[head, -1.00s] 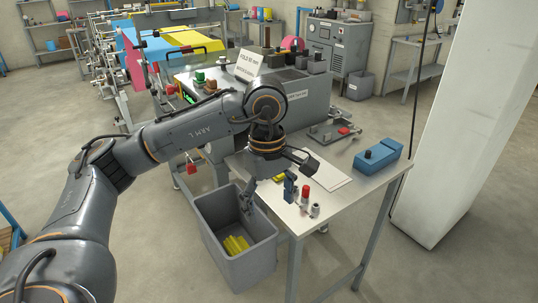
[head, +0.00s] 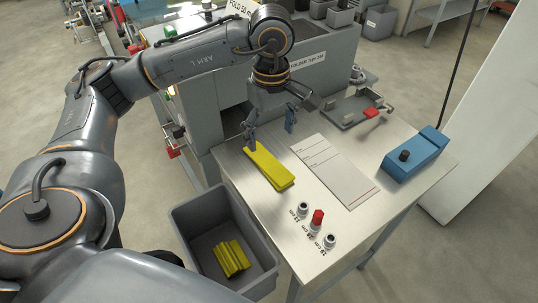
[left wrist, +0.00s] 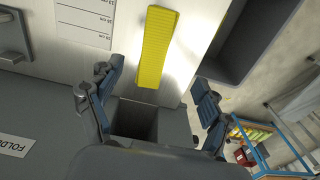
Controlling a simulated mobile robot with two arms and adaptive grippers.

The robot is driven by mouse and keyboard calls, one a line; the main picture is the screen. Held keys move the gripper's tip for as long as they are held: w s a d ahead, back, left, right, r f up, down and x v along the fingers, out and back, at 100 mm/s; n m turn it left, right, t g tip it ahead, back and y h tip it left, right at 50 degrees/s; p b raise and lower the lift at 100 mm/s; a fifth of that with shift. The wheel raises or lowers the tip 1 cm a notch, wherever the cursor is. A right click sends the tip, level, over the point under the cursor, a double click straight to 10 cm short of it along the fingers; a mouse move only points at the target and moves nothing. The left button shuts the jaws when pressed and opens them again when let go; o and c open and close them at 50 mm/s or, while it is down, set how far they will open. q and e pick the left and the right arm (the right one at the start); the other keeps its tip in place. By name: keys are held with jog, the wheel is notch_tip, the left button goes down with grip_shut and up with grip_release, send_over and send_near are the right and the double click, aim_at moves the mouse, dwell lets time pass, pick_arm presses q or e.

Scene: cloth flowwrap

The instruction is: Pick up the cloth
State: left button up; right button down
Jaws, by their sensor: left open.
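A yellow folded cloth (head: 268,168) lies flat on the steel table (head: 270,205), long and narrow. In the left wrist view the cloth (left wrist: 157,45) shows as an upright yellow strip. My left gripper (head: 270,126) is open and empty, near the far end of the cloth. In the left wrist view, the fingers of my left gripper (left wrist: 156,97) are wide apart, one on each side of the cloth's line. I see no contact with the cloth. My right gripper is not in view.
A grey bin (head: 190,225) with yellow cloths (head: 232,258) stands before the table. A white sheet (head: 333,170) lies right of the cloth, with a blue device (head: 413,155) beyond it. A red-topped piece (head: 317,218) stands near the front edge. A grey machine (head: 328,62) stands behind.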

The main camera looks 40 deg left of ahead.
aim_at(273, 167)
pick_arm(q)
jog(key=f, duration=0.3)
jog(key=shift+s+f, duration=0.2)
jog(key=f, duration=0.1)
jog(key=f+p, duration=0.1)
jog(key=f, duration=0.1)
jog(key=shift+w, duration=0.3)
notch_tip(273, 167, down, 4)
jog(key=shift+w+r+p, duration=0.15)
jog(key=shift+p, duration=0.5)
jog(key=shift+d+f, duration=0.1)
jog(key=shift+f, duration=0.25)
jog(key=c, duration=0.8)
jog(key=shift+c, duration=0.2)
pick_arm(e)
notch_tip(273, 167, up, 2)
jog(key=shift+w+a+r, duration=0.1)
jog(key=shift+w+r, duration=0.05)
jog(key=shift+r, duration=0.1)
